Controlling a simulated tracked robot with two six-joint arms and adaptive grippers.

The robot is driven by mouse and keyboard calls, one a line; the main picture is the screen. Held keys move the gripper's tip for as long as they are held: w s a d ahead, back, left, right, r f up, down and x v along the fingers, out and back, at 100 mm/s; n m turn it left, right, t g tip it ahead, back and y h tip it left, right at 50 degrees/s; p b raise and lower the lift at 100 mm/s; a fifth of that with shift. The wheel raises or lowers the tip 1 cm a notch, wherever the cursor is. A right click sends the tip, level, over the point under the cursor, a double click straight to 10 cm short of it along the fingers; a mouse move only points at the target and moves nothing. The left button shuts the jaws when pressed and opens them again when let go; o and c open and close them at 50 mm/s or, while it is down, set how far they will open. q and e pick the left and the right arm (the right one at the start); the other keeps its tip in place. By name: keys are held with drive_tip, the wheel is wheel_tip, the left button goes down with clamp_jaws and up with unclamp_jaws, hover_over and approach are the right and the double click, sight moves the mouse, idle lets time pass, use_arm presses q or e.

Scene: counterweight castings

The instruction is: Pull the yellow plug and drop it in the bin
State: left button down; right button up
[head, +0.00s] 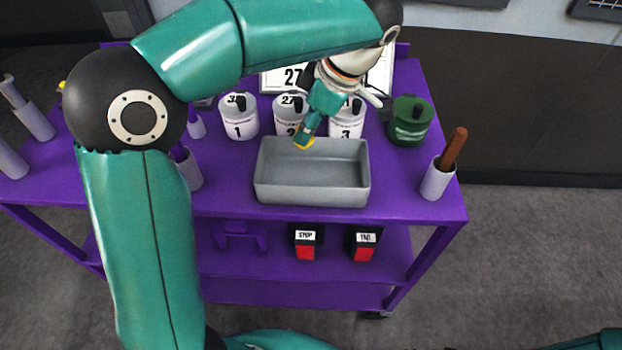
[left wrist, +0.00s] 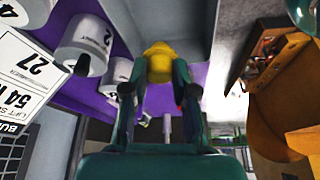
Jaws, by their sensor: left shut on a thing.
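My left gripper (head: 306,135) is shut on the yellow plug (head: 303,143). The plug hangs at the fingertips, over the back part of the open grey bin (head: 312,194), near its back wall. In the left wrist view the plug (left wrist: 159,62) sits between the two teal fingers (left wrist: 158,78), with the grey bin's surface (left wrist: 185,22) beyond it. The visible floor of the bin looks empty. My right gripper is not in view.
The bin stands on a purple cart (head: 410,195). White numbered castings (head: 238,117) and a green one (head: 409,122) stand behind it. A cup with a brown handle (head: 436,182) is at the right. Stop and other red-button boxes (head: 305,243) sit on the lower shelf.

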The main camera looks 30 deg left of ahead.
use_arm(q)
drive_tip(key=c, duration=0.8)
unclamp_jaws()
drive_tip(key=shift+c, duration=0.2)
drive_tip(key=shift+r, duration=0.1)
drive_tip(key=v, duration=0.7)
drive_tip(key=shift+w+d+r, duration=0.1)
